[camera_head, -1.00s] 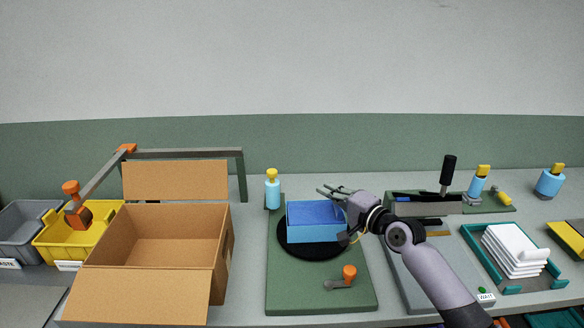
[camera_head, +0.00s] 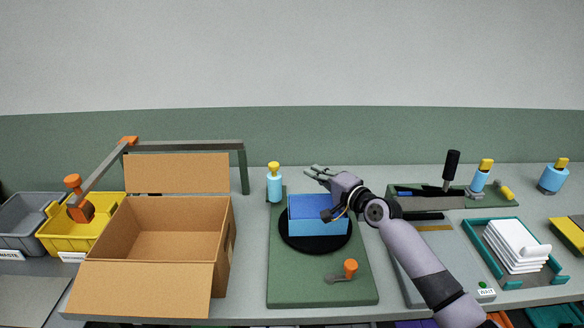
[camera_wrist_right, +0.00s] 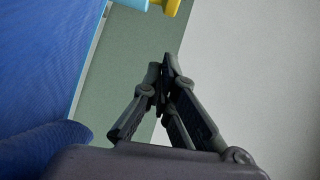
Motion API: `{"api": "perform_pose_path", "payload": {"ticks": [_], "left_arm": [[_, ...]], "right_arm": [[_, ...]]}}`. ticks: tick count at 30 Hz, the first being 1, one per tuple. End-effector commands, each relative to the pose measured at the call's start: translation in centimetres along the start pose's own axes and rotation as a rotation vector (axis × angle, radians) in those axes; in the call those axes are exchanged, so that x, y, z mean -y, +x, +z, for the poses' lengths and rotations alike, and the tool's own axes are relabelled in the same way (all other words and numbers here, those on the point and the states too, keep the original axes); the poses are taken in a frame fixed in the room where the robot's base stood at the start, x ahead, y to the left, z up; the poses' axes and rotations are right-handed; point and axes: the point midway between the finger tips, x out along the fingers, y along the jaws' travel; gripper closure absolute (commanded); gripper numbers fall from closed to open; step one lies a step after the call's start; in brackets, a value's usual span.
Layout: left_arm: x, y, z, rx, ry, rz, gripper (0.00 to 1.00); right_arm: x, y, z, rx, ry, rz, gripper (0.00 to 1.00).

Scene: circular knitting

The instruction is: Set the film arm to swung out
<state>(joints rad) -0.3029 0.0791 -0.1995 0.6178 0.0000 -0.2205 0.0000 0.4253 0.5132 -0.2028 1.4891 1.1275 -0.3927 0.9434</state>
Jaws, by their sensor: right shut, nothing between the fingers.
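A green base plate (camera_head: 290,292) carries a black turntable (camera_head: 288,242) with a blue block (camera_head: 318,229) on it. At the plate's back left stands a light-blue roll (camera_head: 274,188) with a yellow knob (camera_head: 274,166); part of it also shows at the top of the right wrist view (camera_wrist_right: 132,3). An orange-knobbed crank (camera_head: 350,268) sits at the plate's front right. I cannot tell for sure which part is the film arm. My right gripper (camera_head: 310,171) is shut and empty, above and behind the blue block, right of the roll and apart from it. My left gripper is out of view.
An open cardboard box (camera_head: 160,285) stands at left, with a grey overhead arm (camera_head: 190,145) behind it. A yellow bin (camera_head: 60,240) is further left. At right are a teal tray (camera_head: 512,284) of white pieces and a tool board (camera_head: 420,203).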

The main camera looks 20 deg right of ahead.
Motion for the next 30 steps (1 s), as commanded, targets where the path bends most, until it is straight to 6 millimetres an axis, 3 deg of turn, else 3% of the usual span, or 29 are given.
{"api": "perform_pose_path", "payload": {"ticks": [7,12,30], "left_arm": [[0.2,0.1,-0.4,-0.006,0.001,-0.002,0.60],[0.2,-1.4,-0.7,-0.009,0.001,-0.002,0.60],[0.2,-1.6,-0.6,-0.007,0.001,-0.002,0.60]], "right_arm": [[0.0,4.5,0.0,0.000,0.000,0.001,1.00],[0.2,6.1,1.9,0.001,0.001,0.001,1.00],[0.0,7.0,2.9,0.000,-0.001,0.001,1.00]]}}
